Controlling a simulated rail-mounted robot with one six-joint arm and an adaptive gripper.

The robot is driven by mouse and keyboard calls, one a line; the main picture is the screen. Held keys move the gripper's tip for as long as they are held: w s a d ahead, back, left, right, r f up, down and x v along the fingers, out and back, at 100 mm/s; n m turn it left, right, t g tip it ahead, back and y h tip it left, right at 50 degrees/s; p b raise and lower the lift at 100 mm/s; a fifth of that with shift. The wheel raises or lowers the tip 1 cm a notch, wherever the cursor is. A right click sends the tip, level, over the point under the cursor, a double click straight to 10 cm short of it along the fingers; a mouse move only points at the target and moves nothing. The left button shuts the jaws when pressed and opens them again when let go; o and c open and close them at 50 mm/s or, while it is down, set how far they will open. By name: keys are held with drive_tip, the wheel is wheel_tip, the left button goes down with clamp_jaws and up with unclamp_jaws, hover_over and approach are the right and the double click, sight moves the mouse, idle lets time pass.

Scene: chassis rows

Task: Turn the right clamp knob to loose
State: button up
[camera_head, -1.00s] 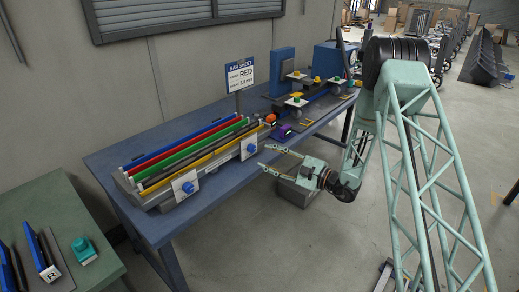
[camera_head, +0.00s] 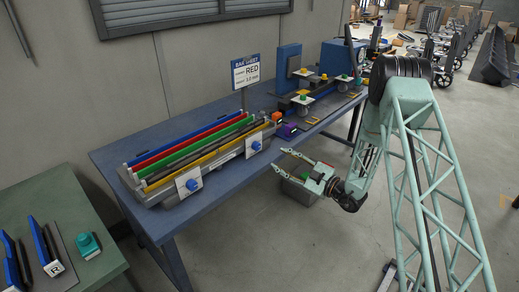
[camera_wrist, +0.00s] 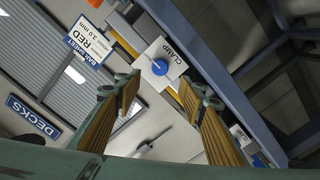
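The right clamp knob (camera_head: 256,145) is blue, on a white plate at the right front of the bar rack (camera_head: 165,199). In the wrist view, which is turned nearly upside down, the blue knob (camera_wrist: 160,67) sits on a plate lettered CLAMP, beyond the fingertips. My gripper (camera_head: 281,160) is open and empty, just right of that knob in the head view, with a visible gap. Its wooden-padded fingers (camera_wrist: 158,92) are spread apart in the wrist view. The left clamp knob (camera_head: 191,185) is also blue on a white plate. I cannot tell either knob's setting.
The blue bench (camera_head: 225,184) carries red, green, yellow and other bars. A BAR SHEET sign (camera_head: 245,71) reading RED stands behind. A purple block (camera_head: 287,130) and an orange block (camera_head: 276,117) lie right of the rack. A green table (camera_head: 85,268) stands front left.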

sight(258, 147)
drive_tip(key=shift+b+x, duration=1.2)
drive_tip(key=shift+x, duration=5.5)
drive_tip(key=shift+c, duration=0.2)
drive_tip(key=c, duration=0.8)
